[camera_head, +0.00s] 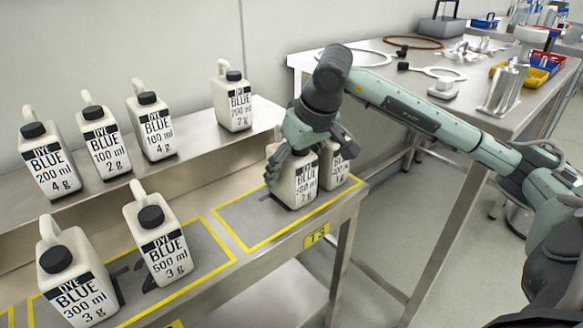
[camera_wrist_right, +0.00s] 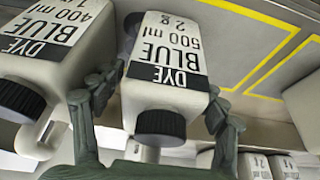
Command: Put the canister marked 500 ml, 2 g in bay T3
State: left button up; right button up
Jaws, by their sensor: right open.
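The white canister marked 500 ml, 2 g (camera_head: 298,185) stands upright inside the yellow outline of bay T3 (camera_head: 243,220), near the right end of the front shelf. Its label also shows in the right wrist view (camera_wrist_right: 167,62). My right gripper (camera_head: 306,148) is over its top, with the open fingers (camera_wrist_right: 155,105) on either side of it. The gripper hides part of the cap and handle. I cannot tell whether a finger touches it. A T3 tag (camera_head: 317,236) is on the shelf's front edge. My left gripper is not in view.
A canister marked 400 ml, 1 g (camera_wrist_right: 50,40) stands close beside, partly hidden in the head view (camera_head: 338,168). The 500 ml, 3 g (camera_head: 163,243) and 300 ml, 3 g (camera_head: 72,285) canisters stand to the left. Several more line the raised back shelf (camera_head: 190,158).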

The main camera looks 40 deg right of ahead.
jog(key=v, duration=1)
jog(key=shift+r+p, duration=0.35)
jog(key=shift+r, duration=0.05)
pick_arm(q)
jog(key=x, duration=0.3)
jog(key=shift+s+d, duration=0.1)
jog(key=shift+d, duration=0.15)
pick_arm(e)
jog(key=shift+s+r, duration=0.35)
jog(key=shift+r, duration=0.25)
